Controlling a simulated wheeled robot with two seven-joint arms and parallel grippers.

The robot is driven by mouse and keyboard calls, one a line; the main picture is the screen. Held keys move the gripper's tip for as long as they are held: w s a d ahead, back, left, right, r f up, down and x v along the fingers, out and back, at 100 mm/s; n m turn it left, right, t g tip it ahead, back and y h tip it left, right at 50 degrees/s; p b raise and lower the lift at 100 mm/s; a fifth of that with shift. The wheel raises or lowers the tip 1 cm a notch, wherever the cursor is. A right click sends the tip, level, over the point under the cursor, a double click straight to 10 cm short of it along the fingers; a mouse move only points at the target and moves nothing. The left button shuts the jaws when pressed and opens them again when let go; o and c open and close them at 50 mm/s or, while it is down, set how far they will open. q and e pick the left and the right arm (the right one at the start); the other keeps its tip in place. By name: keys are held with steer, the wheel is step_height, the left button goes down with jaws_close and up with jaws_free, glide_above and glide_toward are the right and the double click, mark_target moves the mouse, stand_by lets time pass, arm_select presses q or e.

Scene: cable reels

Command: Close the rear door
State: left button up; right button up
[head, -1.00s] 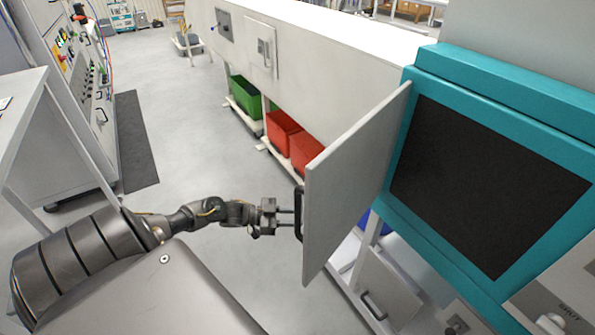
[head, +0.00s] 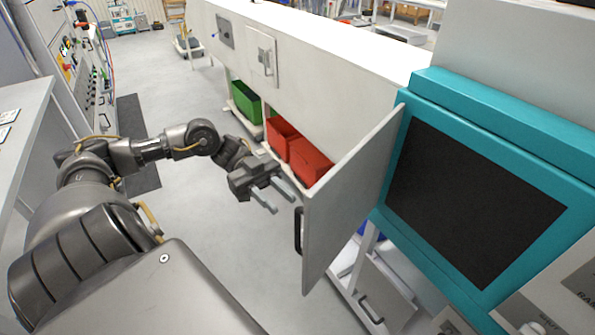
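The rear door (head: 350,200) is a light grey panel that stands open, swung out from the teal-framed machine on the right. Its black handle (head: 298,231) is on the panel's free edge, facing left. My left gripper (head: 276,199) is to the left of the door, near the handle but apart from it. Its two fingers are spread with nothing between them. My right gripper does not show.
The teal frame (head: 392,180) holds a dark opening or panel (head: 470,190). Red bins (head: 310,160) and a green bin (head: 246,100) stand under the long white cabinet (head: 320,60) behind the gripper. The grey floor (head: 215,240) left of the door is clear.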

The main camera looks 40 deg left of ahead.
arm_select(q)
steer(key=d, duration=0.2)
steer(key=d+p, duration=0.1)
steer(key=d, duration=0.1)
steer(key=d+p, duration=0.1)
steer(key=d, duration=0.1)
steer(key=shift+s+d, duration=0.25)
steer(key=shift+s, duration=0.15)
jaws_close()
